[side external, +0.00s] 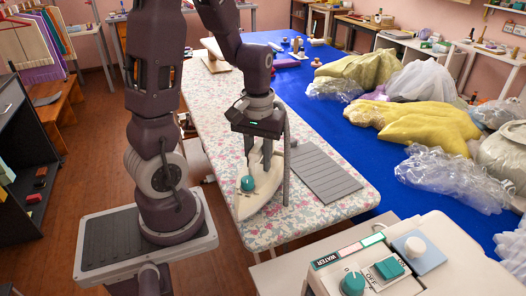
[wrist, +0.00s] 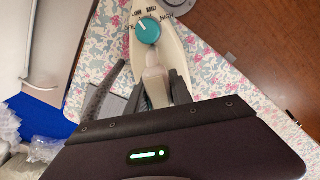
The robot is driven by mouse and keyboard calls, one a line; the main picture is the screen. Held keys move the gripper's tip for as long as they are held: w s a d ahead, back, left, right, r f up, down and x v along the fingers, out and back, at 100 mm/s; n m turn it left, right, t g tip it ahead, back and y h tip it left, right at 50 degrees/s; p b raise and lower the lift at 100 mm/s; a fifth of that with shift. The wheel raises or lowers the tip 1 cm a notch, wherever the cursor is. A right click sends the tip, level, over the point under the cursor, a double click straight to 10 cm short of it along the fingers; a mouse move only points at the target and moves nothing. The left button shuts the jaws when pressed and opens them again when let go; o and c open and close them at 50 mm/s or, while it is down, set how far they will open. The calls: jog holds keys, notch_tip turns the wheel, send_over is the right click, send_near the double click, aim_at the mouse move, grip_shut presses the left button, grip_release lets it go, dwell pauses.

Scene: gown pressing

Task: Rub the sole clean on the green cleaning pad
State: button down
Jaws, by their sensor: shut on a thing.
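The cream iron (side external: 265,184) with a teal dial (side external: 247,184) is over the near part of the floral pressing board (side external: 262,228). My gripper (side external: 260,160) points down and is shut on the iron's handle. In the wrist view my gripper's dark fingers (wrist: 156,88) stand on both sides of the pale handle (wrist: 155,72), with the teal dial (wrist: 148,30) beyond. The sole is hidden underneath; I cannot tell whether it touches the board. I cannot make out a green cleaning pad in either view.
A grey ribbed mat (side external: 318,174) lies on the board right of the iron. A control box (side external: 390,268) stands at the near right. Bagged yellow and white garments (side external: 428,122) cover the blue table (side external: 300,98). The board's near end is clear.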

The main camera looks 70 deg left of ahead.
jog(key=shift+s+d, duration=0.3)
jog(key=shift+s, duration=0.05)
jog(key=shift+w+a+r, duration=0.1)
jog(key=shift+w+a, duration=1.7)
jog(key=shift+a, duration=0.1)
jog(key=shift+w+a, duration=1.7)
jog(key=shift+a, duration=0.1)
jog(key=shift+s+d+f, duration=0.2)
jog(key=shift+s+d, duration=1.65)
jog(key=shift+d, duration=0.05)
